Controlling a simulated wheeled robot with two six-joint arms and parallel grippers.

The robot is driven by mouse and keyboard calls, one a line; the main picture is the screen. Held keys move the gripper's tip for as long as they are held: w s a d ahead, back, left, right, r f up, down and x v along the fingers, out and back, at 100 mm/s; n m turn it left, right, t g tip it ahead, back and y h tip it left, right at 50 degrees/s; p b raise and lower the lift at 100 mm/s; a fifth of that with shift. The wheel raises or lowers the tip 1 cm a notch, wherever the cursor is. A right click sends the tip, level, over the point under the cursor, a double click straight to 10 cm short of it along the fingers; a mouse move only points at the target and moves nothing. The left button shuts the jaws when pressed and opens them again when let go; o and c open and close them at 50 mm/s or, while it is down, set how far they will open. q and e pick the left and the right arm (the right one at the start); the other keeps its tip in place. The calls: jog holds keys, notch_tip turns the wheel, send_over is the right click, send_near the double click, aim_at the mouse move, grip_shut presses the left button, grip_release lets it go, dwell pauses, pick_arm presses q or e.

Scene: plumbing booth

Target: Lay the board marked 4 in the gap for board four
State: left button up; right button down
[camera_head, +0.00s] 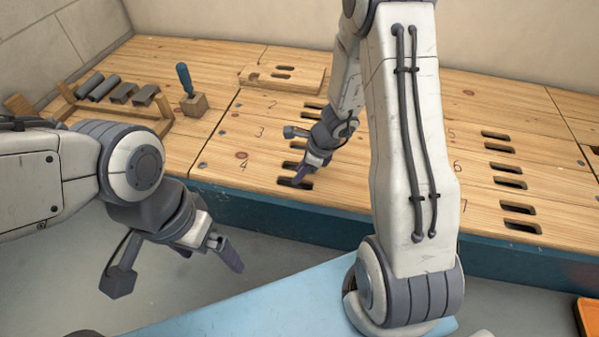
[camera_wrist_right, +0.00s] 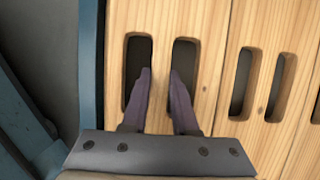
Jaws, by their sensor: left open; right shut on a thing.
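The board marked 4 (camera_head: 243,179) is the front plank of the left group, along the deck's front edge. It lies level with its neighbours as far as I can see, and has two slots near its right end. My right gripper (camera_head: 300,178) is over those slots. In the right wrist view its fingers (camera_wrist_right: 161,75) reach into the two slots, shut on the wooden bar between them on board 4 (camera_wrist_right: 160,52). The board's far right part is hidden behind my right arm. My left gripper (camera_head: 212,256) is open and empty, in front of the deck over the grey floor.
Board 3 (camera_head: 255,147) lies just behind. A separate short slotted board (camera_head: 255,77) rests at the back. A blue-handled tool in a wooden block (camera_head: 195,103) and a wooden rack (camera_head: 88,107) stand back left. A light blue surface (camera_head: 270,305) is in front.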

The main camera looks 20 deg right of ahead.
jog(key=shift+f, duration=0.1)
dwell(0.5)
jog(key=c, duration=0.6)
grip_release()
jog(key=p+v, duration=0.7)
jog(key=v, duration=0.2)
jog(key=shift+r, duration=0.2)
jog(key=shift+s+d+r+p, duration=0.1)
jog(key=shift+d+r+p, duration=0.2)
jog(key=shift+r, duration=0.2)
jog(key=shift+a, duration=0.15)
